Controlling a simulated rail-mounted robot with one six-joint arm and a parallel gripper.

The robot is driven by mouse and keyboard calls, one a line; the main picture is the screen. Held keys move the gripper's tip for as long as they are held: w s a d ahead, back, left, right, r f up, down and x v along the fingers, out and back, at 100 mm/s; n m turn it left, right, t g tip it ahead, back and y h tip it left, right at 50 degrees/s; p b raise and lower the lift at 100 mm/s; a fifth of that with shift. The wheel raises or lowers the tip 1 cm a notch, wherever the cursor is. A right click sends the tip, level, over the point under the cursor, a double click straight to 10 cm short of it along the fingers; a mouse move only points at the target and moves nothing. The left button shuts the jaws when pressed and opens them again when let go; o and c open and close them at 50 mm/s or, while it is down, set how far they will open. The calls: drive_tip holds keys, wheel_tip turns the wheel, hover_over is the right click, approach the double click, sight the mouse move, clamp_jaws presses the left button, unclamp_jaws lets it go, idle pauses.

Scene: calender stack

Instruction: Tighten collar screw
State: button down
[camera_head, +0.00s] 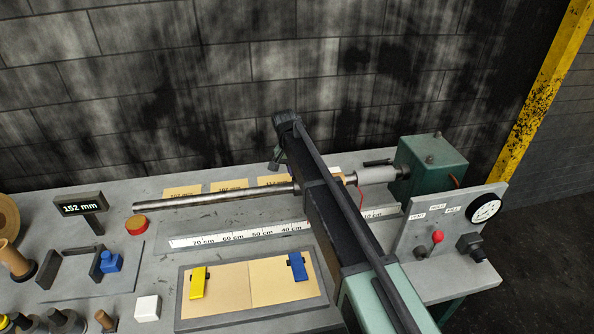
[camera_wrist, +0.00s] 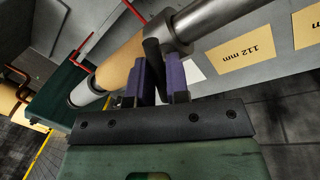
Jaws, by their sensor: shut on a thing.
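In the wrist view my gripper (camera_wrist: 155,76) has its two purple-padded fingers closed around a black handle-like piece (camera_wrist: 151,48). The top of this piece lies against the grey metal collar (camera_wrist: 174,33) on the shaft (camera_wrist: 205,12). A tan sleeve (camera_wrist: 122,64) sits on the shaft beside the collar, toward the left. I cannot make out the screw itself; the black piece and fingers cover that side. In the head view the steel shaft (camera_head: 220,198) runs across the bench, and my arm hides the collar and the gripper.
A green housing (camera_head: 432,166) and a control panel with a red knob (camera_head: 437,237) stand at the right. Label cards (camera_head: 228,185) lie behind the shaft and a scale strip (camera_head: 235,236) in front. A tray with yellow and blue clips (camera_head: 252,314) is nearer. Blocks and rolls crowd the left.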

drive_tip(key=m, duration=0.3)
drive_tip(key=m+g, duration=0.1)
drive_tip(key=m, duration=0.2)
drive_tip(key=shift+w+a+m+y, duration=0.1)
drive_tip(key=shift+m+y, duration=0.2)
drive_tip(key=shift+y, duration=0.1)
drive_tip(key=m, duration=0.3)
drive_tip(key=shift+m+g, duration=0.3)
drive_tip(key=m+y, duration=0.1)
drive_tip(key=m, duration=0.2)
drive_tip(key=shift+w+m, duration=0.15)
drive_tip(key=shift+m, duration=0.15)
drive_tip(key=m, duration=0.3)
drive_tip(key=m+y, duration=0.1)
drive_tip(key=m, duration=0.3)
drive_tip(key=shift+w+y, duration=0.15)
drive_tip(key=shift+y, duration=0.15)
drive_tip(key=m, duration=0.3)
drive_tip(key=m+t, duration=0.1)
drive_tip(key=m, duration=0.2)
drive_tip(key=shift+w+d+y, duration=0.15)
drive_tip(key=shift+d+y, duration=0.05)
drive_tip(key=shift+y, duration=0.1)
drive_tip(key=shift+m, duration=0.3)
drive_tip(key=c, duration=1.2)
unclamp_jaws()
drive_tip(key=shift+o, duration=0.2)
